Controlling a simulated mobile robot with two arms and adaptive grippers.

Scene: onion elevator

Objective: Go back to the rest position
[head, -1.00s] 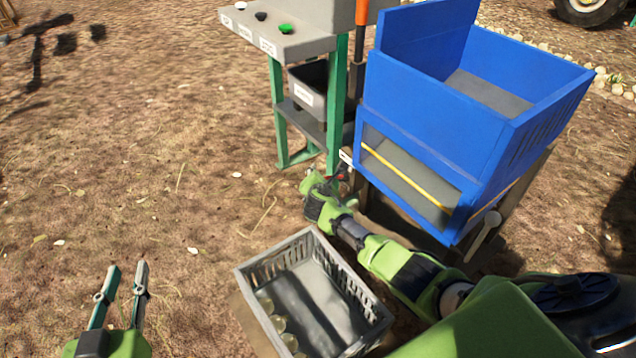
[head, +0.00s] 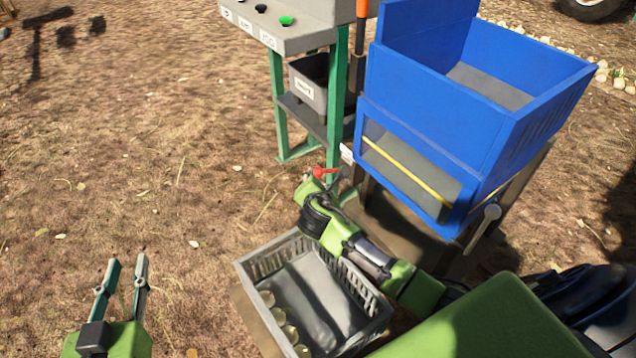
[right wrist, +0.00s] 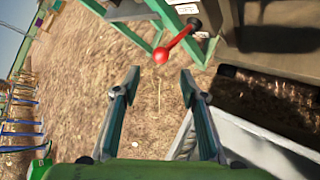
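My left gripper (head: 124,272) is at the lower left of the head view, its two fingers apart with nothing between them, above bare ground. My right arm comes in from the lower right of the head view, over the right side of the grey crate. My right gripper (right wrist: 158,72) shows in the right wrist view with its fingers apart and empty. A lever with a red knob (head: 320,172) is by the blue elevator hopper (head: 440,130); in the right wrist view the red knob (right wrist: 161,55) is beyond the fingertips, apart from them.
A grey crate (head: 262,262) with several onions along its left side stands below the right arm. A grey control panel (head: 300,38) with buttons stands on green legs, a grey bin (head: 308,88) on its shelf. The ground at left is clear.

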